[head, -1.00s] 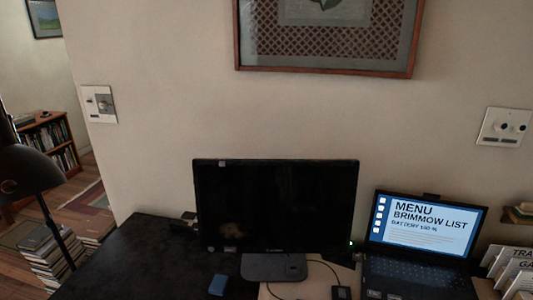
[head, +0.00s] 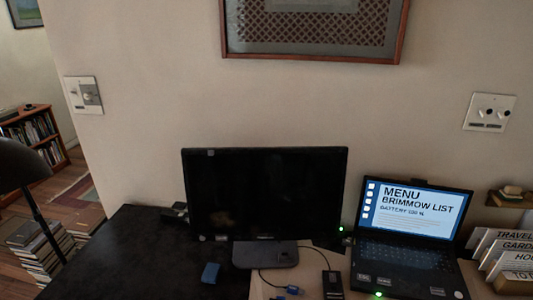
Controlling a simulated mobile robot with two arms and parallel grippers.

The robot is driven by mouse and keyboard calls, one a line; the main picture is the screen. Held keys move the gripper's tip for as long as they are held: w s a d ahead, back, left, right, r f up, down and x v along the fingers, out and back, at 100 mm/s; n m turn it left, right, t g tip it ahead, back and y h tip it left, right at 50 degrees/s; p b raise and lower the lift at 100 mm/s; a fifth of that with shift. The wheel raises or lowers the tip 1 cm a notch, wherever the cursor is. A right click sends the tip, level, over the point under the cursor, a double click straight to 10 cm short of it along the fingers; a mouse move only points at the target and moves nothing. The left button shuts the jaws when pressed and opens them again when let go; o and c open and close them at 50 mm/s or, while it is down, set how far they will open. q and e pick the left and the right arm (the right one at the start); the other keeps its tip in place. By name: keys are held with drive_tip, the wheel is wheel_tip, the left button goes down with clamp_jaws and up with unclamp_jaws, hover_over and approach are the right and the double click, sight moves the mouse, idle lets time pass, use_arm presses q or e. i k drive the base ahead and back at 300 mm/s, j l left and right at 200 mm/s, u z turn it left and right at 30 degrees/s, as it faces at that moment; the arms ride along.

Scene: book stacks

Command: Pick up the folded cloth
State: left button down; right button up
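A small blue object (head: 210,273) lies on the dark left part of the desk, in front of the monitor's left half, in the head view. It may be the folded cloth, but it is too small to tell. No other cloth shows. Neither of my grippers is in view.
A black monitor (head: 264,193) stands at the back of the desk (head: 125,255) on a grey base. An open laptop (head: 410,225) is to its right. A black device (head: 332,284) and cables lie between them. Labelled cards (head: 510,252) stand far right. A dark lamp (head: 20,165) is at left.

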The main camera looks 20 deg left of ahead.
sight(211, 275)
drive_tip(key=i+j+u, duration=0.25)
drive_tip(key=u, duration=0.25)
drive_tip(key=i+j+u, duration=0.45)
drive_tip(key=k+l, duration=0.1)
